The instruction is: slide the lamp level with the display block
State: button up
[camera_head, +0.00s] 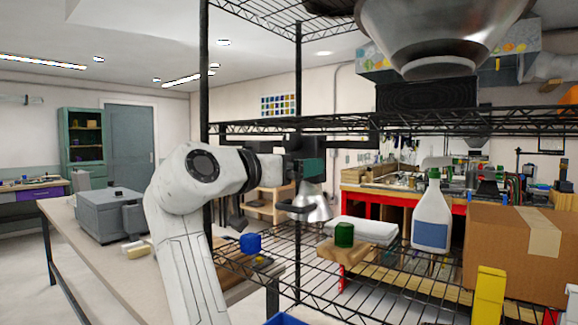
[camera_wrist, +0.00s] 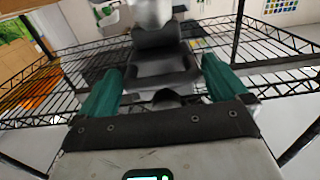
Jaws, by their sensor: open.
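The lamp appears to be the small silver cone (camera_head: 316,205) below the dark horizontal bar (camera_head: 345,142) on the shelf rack. A pale wooden block (camera_head: 327,253) with a green glass piece (camera_head: 344,235) on it looks like the display block; it sits on the wire shelf, lower and to the right of the lamp. My gripper (camera_wrist: 162,88) is open. Its teal fingers stand on either side of a dark grey fitting (camera_wrist: 160,66), with the pale lamp shade (camera_wrist: 151,12) beyond. I cannot tell whether they touch the fitting. My arm partly hides this area in the head view.
A blue glass piece (camera_head: 250,243) stands left of the wooden block. A spray bottle (camera_head: 431,215), white towels (camera_head: 362,231) and a cardboard box (camera_head: 527,255) stand to the right. A black rack post (camera_head: 298,90) rises near my gripper. A large metal cone (camera_head: 440,35) hangs overhead.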

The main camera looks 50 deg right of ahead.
jog(key=shift+a, duration=0.1)
jog(key=a+b, duration=0.1)
jog(key=a, duration=0.9)
jog(key=shift+s+a, duration=0.2)
jog(key=shift+a, duration=0.1)
notch_tip(320, 180, down, 18)
jog(key=w+d+n+t+y, duration=0.3)
jog(key=n+y, duration=0.1)
jog(key=n, duration=0.2)
jog(key=s+f+n+t+y+p, duration=0.1)
jog(key=s+f+n+y, duration=0.2)
jog(key=f, duration=0.8)
jog(key=s+f+n+y+p, duration=0.1)
jog(key=s+f+n+y, duration=0.1)
jog(key=f, duration=0.9)
jog(key=s+a+f+n+g+y, duration=0.1)
jog(key=s+a+f+n+y, duration=0.2)
jog(key=s+f, duration=0.7)
jog(key=s+a+f+n+g+y+p, duration=0.1)
jog(key=s+a+f+y, duration=0.4)
jog(key=s+f, duration=0.5)
jog(key=s+a+n+g, duration=0.1)
jog(key=s+n, duration=0.1)
jog(key=s, duration=0.4)
jog(key=shift+a+f+g+y, duration=0.3)
jog(key=shift+a+y, duration=0.05)
jog(key=shift+y, duration=0.05)
